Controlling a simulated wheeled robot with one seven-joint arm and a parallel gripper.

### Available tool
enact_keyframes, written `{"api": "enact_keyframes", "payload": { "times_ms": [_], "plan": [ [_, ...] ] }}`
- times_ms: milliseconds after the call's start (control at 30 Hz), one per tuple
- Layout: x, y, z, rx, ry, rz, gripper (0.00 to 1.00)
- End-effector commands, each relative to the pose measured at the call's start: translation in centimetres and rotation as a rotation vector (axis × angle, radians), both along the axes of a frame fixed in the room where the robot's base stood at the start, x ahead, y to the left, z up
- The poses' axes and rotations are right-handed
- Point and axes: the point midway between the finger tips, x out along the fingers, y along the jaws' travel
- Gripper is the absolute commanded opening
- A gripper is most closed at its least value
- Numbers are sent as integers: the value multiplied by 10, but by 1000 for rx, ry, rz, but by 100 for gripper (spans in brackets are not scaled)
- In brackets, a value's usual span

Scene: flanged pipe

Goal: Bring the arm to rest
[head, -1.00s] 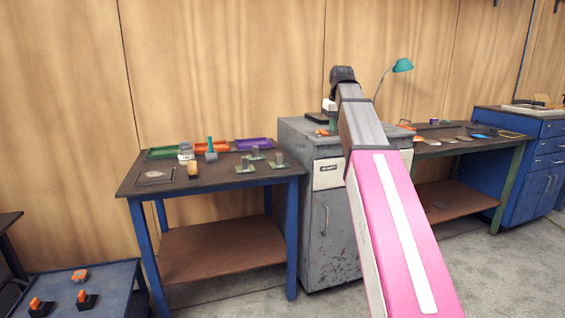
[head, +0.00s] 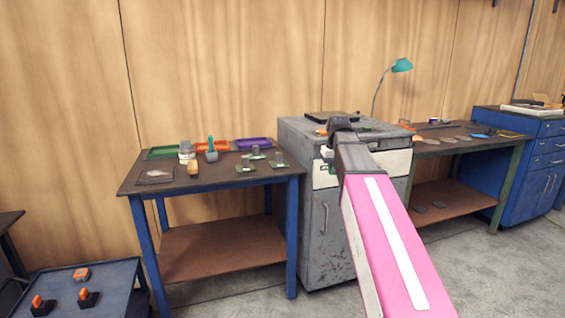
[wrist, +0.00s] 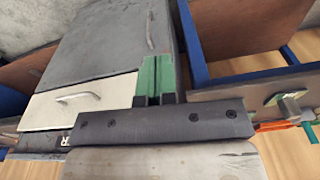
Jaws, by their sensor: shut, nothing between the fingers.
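My arm reaches out from the lower right of the head view, its pink link in front and its dark wrist before the grey cabinet (head: 310,225). My gripper (wrist: 155,75) shows in the wrist view as two green fingers lying together, with nothing between them. In the head view the gripper hangs below the wrist, small and partly hidden, in front of the cabinet's pale drawer. In the wrist view the drawer (wrist: 85,100) and the grey cabinet door (wrist: 110,45) lie beyond the fingers. I see no contact, but the exact gap is unclear.
The left workbench (head: 130,185) holds green, orange and purple trays (head: 253,143), a jar (head: 186,150) and several small metal pieces on green bases. Right of the cabinet stand another workbench (head: 460,143) and a blue cabinet (head: 535,160). A teal lamp (head: 402,65) rises behind.

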Motion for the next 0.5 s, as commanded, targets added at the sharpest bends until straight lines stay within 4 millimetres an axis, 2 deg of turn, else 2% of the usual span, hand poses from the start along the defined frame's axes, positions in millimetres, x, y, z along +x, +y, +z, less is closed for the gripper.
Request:
{"api": "enact_keyframes", "payload": {
  "times_ms": [33,100,267,500],
  "plan": [
    [-9,0,-22,-1,8,-11,0],
    [-16,0,-49,-2,15,-25,0],
    [-35,0,-106,-2,31,-58,0],
    [-72,1,-186,-7,53,-107,0]
  ]
}}
